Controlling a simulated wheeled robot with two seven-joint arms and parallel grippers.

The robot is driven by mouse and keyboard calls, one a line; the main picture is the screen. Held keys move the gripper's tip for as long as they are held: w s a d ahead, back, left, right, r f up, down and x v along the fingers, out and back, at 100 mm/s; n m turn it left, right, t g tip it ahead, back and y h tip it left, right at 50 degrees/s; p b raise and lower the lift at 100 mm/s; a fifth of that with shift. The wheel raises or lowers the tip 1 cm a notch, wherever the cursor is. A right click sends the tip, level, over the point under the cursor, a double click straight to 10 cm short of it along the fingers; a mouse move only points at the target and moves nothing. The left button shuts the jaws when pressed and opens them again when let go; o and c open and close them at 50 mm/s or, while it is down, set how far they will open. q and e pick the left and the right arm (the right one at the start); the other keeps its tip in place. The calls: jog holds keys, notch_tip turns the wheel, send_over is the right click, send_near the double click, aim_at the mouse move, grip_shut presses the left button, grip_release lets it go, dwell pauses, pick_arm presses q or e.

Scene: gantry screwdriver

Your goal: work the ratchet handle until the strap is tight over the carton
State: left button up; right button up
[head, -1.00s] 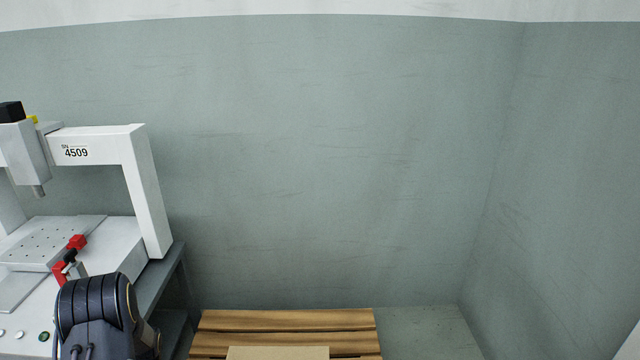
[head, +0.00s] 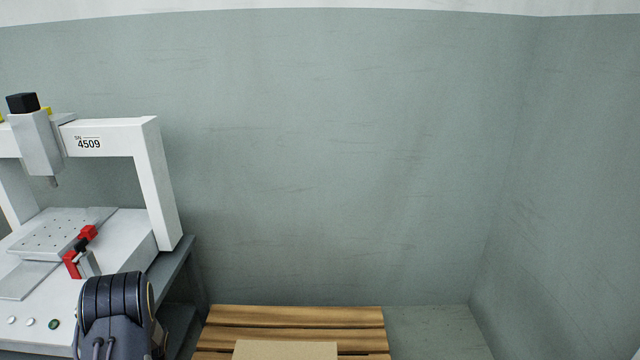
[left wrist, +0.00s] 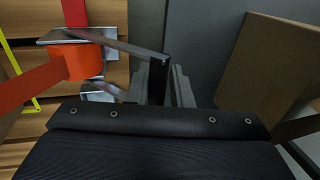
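The carton (head: 285,351) shows only as a tan top at the bottom edge of the head view. A brown panel at the right of the left wrist view (left wrist: 272,65) looks like its side. The orange-red strap (left wrist: 30,98) runs to the metal ratchet at the left of that view, wound as an orange roll (left wrist: 82,62). The ratchet handle (left wrist: 125,47) reaches from there to my left gripper (left wrist: 160,85), whose fingers appear closed around its dark grip bar. In the head view only my left arm shows, not its gripper. My right gripper is in neither view.
A wooden pallet (head: 295,317) lies under the carton. A white gantry machine (head: 155,185) with a red clamp (head: 80,250) stands on a grey bench (head: 178,265) at the left, close behind my left arm. The floor right of the pallet (head: 430,325) is clear.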

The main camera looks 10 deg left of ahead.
pick_arm(q)
jog(key=shift+s+a, duration=0.15)
jog(key=shift+a, duration=0.15)
jog(key=shift+s+a+f+y, duration=0.1)
jog(key=shift+a+f+y, duration=0.1)
jog(key=shift+a+f, duration=0.4)
jog(key=shift+s+a+f+y, duration=0.1)
jog(key=shift+a+f+y, duration=0.15)
jog(key=shift+f, duration=0.5)
